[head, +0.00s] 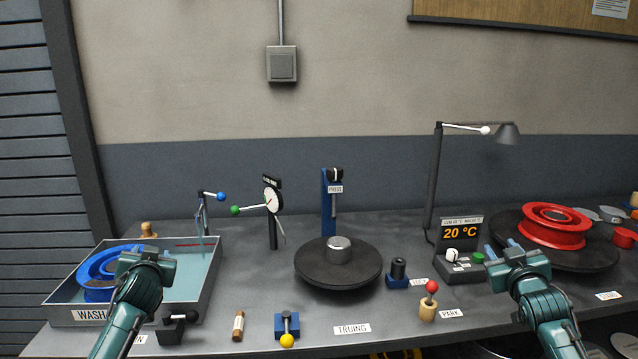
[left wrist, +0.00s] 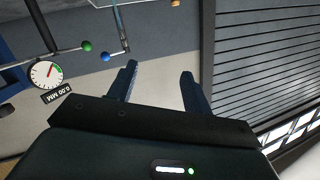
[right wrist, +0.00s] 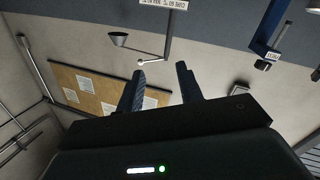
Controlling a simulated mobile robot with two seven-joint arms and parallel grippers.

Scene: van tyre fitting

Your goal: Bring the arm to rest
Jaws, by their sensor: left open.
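My left gripper (left wrist: 159,72) is open, with nothing between its fingers in the left wrist view. In the head view its arm comes in at the lower left, and its hand is in front of the wash tray (head: 214,280) and partly covers a blue wheel rim (head: 98,265). Its fingertips are hidden there. My right gripper (head: 501,246) is at the right of the bench, between the temperature display (head: 459,234) and a red wheel rim (head: 553,227). It also shows in the right wrist view (right wrist: 160,70), fingers apart and empty.
A dark turntable (head: 338,270) with a metal hub is mid-bench, before the blue press (head: 328,205). A dial gauge (head: 273,201), a lamp (head: 435,180) and a red-knobbed wooden peg (head: 428,305) stand up from the bench. The front middle holds small items.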

